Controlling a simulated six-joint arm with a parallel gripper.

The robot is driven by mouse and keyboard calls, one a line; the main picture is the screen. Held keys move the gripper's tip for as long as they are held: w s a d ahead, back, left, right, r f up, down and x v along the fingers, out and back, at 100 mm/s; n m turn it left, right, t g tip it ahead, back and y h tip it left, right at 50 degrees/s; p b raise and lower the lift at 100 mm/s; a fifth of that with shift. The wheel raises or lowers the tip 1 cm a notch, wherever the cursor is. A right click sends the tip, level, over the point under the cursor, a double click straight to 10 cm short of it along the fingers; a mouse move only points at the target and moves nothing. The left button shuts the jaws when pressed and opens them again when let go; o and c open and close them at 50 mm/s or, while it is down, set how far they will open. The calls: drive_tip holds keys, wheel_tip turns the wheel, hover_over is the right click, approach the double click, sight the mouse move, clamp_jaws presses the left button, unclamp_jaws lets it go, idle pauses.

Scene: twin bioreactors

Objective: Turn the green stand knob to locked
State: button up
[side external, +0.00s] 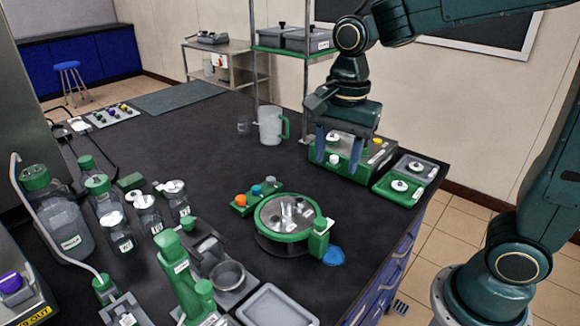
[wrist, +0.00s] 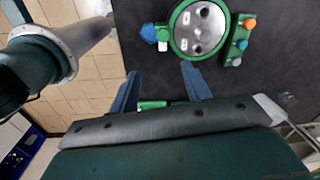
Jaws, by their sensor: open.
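My gripper (side external: 338,162) is open, pointing down, with its two blue fingers apart over the green box (side external: 352,172) at the right edge of the bench. The box has white knobs (side external: 334,159) and a yellow one (side external: 378,141) on top. In the wrist view the fingers of my gripper (wrist: 160,72) are spread and empty, and only a strip of green box (wrist: 153,104) shows between them. I cannot tell which knob is the stand knob or how it is set. A round green-rimmed stand (side external: 262,221) with a metal plate sits nearer the front; it also shows in the wrist view (wrist: 171,38).
A green block with orange, blue and grey knobs (side external: 257,193) stands behind the round stand. A white jug (side external: 270,126) is left of the box, and a small tray unit (side external: 410,178) is to its right. Bottles (side external: 62,225) crowd the left.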

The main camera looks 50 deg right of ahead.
sight(321, 221)
drive_tip(key=shift+w+a+f+m+g, duration=0.35)
drive_tip(key=shift+w+f+m, duration=0.35)
drive_tip(key=shift+w+m, duration=0.3)
drive_tip(key=shift+s+f, duration=0.1)
wheel_tip(321, 221, down, 14)
drive_tip(key=shift+r, duration=0.2)
drive_tip(key=shift+c, duration=0.2)
drive_tip(key=c, duration=1)
